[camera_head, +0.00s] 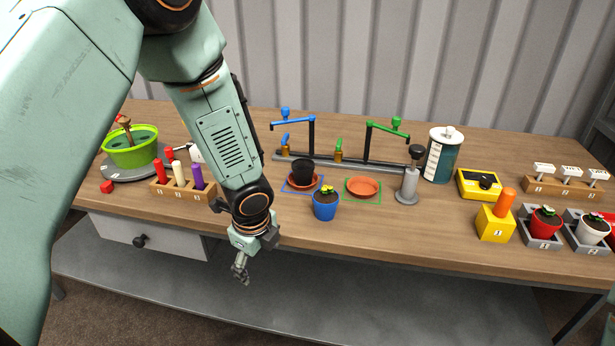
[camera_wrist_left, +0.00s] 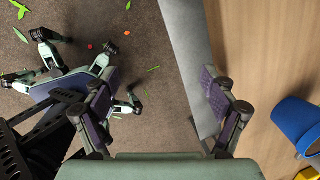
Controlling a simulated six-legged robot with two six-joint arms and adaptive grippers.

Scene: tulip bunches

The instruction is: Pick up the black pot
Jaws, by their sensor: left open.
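The black pot (camera_head: 303,172) stands upright on an orange saucer inside a blue square outline, in the middle of the table in the head view. It is not visible in the left wrist view. My left gripper (camera_head: 241,269) hangs in front of the table's front edge, to the left of and nearer than the pot, apart from it. In the left wrist view its two fingers (camera_wrist_left: 158,95) are spread with nothing between them. My right gripper is not in view.
A blue pot with a plant (camera_head: 325,204) stands just in front of the black pot; it also shows in the wrist view (camera_wrist_left: 297,124). An empty orange saucer (camera_head: 363,187) and a grey pump (camera_head: 407,185) are to the right. Blue and green taps (camera_head: 312,138) stand behind.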

